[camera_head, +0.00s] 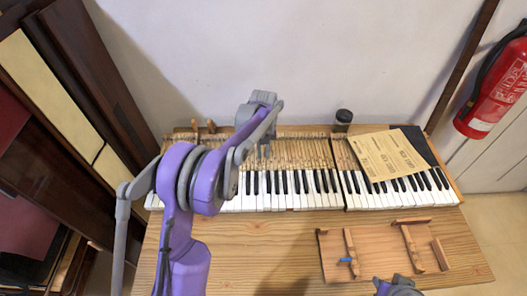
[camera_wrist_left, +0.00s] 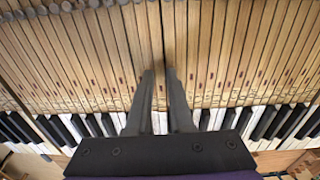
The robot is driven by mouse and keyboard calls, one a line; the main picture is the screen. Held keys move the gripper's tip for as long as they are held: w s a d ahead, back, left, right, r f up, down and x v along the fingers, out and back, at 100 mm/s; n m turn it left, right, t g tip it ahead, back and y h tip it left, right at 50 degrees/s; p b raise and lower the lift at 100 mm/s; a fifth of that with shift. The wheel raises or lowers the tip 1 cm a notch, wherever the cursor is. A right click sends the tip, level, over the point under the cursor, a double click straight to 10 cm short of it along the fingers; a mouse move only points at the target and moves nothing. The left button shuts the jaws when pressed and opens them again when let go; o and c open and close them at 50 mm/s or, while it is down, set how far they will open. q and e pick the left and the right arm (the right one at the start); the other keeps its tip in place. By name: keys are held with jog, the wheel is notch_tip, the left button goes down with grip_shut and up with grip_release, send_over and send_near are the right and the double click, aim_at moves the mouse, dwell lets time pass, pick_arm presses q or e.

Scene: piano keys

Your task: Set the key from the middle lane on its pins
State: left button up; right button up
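My left gripper (camera_head: 264,152) is over the row of bare wooden key sticks, just behind the white key fronts. In the left wrist view its two dark fingers (camera_wrist_left: 160,76) point down at the sticks with a narrow space between the tips. A pale key stick (camera_wrist_left: 155,40) runs between the fingers, with a white front below; I cannot tell whether they grip it. A dark slit (camera_wrist_left: 168,40) shows beside this stick. The pins are hidden. The wooden lane tray (camera_head: 380,262) shows bare lanes and a small blue item (camera_head: 346,260). My right gripper (camera_head: 398,286) is partly cut off at the bottom edge.
The keyboard (camera_head: 300,198) spans the wooden table. A paper sheet (camera_head: 390,153) and a dark panel (camera_head: 421,150) lie over its right part. A dark jar (camera_head: 343,118) stands behind. Bare tabletop (camera_head: 270,250) lies in front. A fire extinguisher (camera_head: 494,90) hangs at right.

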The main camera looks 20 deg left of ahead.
pick_arm(q)
jog(key=shift+r, duration=0.15)
pick_arm(e)
jog(key=shift+r, duration=0.1)
dwell(0.4)
pick_arm(q)
jog(key=shift+r+p, duration=0.45)
jog(key=shift+r, duration=0.55)
pick_arm(e)
jog(key=shift+w+r, duration=0.25)
jog(key=shift+r, duration=0.25)
pick_arm(q)
jog(key=o, duration=0.6)
jog(key=shift+c, duration=0.2)
jog(key=shift+r+p, duration=0.95)
jog(key=shift+r, duration=1.55)
pick_arm(e)
jog(key=shift+w+r, duration=0.3)
jog(key=shift+r, duration=0.4)
jog(key=shift+w+r, duration=0.25)
jog(key=shift+r, duration=0.45)
